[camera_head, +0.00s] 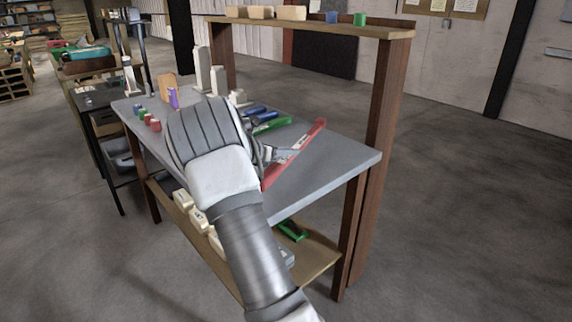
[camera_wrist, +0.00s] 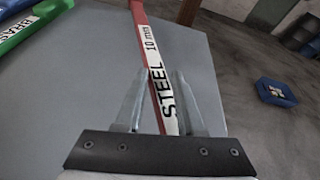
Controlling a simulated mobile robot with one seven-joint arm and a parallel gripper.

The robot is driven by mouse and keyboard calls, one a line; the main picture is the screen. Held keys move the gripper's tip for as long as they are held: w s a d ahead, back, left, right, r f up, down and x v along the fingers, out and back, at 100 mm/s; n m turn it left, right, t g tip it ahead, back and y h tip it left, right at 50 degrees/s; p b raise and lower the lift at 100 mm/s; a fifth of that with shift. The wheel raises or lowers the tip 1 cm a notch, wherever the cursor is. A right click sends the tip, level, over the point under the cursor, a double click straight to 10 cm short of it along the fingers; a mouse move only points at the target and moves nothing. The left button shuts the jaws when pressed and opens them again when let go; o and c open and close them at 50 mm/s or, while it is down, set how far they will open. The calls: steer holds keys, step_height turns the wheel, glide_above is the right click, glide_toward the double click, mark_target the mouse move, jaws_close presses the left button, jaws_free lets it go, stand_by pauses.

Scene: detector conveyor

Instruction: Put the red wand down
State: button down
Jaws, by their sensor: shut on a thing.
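The red wand (camera_head: 304,142) is a long flat red bar with a white label; in the wrist view the red wand (camera_wrist: 137,12) shows its label reading "STEEL 10 mm". My gripper (camera_head: 272,154) is shut on the red wand, which runs between the two fingers in the wrist view (camera_wrist: 156,88). The wand slants over the right part of the grey tabletop (camera_head: 345,158). I cannot tell whether it touches the surface. My arm hides part of the wand's near end and the middle of the table.
White blocks (camera_head: 202,66) and small coloured blocks (camera_head: 149,120) stand farther left. A wooden post (camera_head: 388,90) and upper shelf (camera_head: 310,26) rise at the back. The tabletop's right end is bare.

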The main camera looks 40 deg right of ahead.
mark_target(286, 170)
step_height(286, 170, down, 4)
steer(key=shift+b, duration=0.8)
steer(key=shift+c, duration=2.2)
jaws_free()
steer(key=shift+r, duration=0.1)
